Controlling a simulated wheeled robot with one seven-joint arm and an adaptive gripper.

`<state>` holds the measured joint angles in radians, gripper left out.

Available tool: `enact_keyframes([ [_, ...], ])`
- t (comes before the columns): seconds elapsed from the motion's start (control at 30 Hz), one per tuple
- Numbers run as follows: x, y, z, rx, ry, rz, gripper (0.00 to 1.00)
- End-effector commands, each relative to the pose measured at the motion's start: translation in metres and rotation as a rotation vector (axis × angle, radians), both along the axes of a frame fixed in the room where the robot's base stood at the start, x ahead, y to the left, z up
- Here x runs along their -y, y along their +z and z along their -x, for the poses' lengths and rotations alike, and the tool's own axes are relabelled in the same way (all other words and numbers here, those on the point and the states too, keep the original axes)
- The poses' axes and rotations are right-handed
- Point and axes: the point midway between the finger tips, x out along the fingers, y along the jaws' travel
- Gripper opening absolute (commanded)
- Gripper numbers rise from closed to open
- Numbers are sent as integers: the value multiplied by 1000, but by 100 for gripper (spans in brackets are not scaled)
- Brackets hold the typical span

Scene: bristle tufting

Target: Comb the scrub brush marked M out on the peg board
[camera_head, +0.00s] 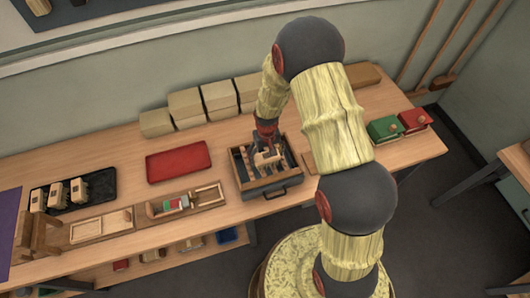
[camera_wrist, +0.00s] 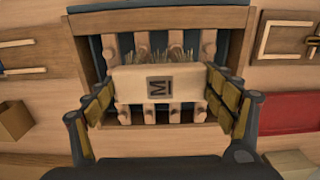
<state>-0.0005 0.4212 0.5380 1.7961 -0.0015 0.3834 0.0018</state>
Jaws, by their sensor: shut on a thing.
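The scrub brush marked M (camera_wrist: 158,85) is a pale wooden block with a dark M square on its face. Its bristles (camera_wrist: 160,54) show along its far edge in the wrist view, among the pegs. My gripper (camera_wrist: 160,96) is shut on the block's two ends. The peg board (camera_wrist: 122,44), with rows of pale wooden pegs, lies inside a dark-lined wooden tray (camera_wrist: 240,20). In the head view my gripper (camera_head: 266,137) is over the tray (camera_head: 270,190), with the brush (camera_head: 267,157) at the pegs. I cannot tell how deep the bristles sit between the pegs.
A red mat (camera_head: 178,162) lies left of the tray. A black tray (camera_head: 75,190) with several brushes is at the far left. Wooden boxes (camera_head: 187,105) line the wall. Green (camera_head: 384,129) and red (camera_head: 415,120) boxes stand at the right.

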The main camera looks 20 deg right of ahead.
Motion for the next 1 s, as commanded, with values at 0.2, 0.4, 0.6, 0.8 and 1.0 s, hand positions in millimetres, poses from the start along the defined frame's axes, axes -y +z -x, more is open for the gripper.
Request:
enact_keyframes([
  [0.2,0,-3,9,-6,0,0,63],
  [0.4,0,-3,-2,-4,0,0,59],
  [0.6,0,-3,-16,-5,0,0,59],
  [0.8,0,-1,-30,-4,0,0,59],
  [1.0,0,0,-38,-1,0,0,59],
])
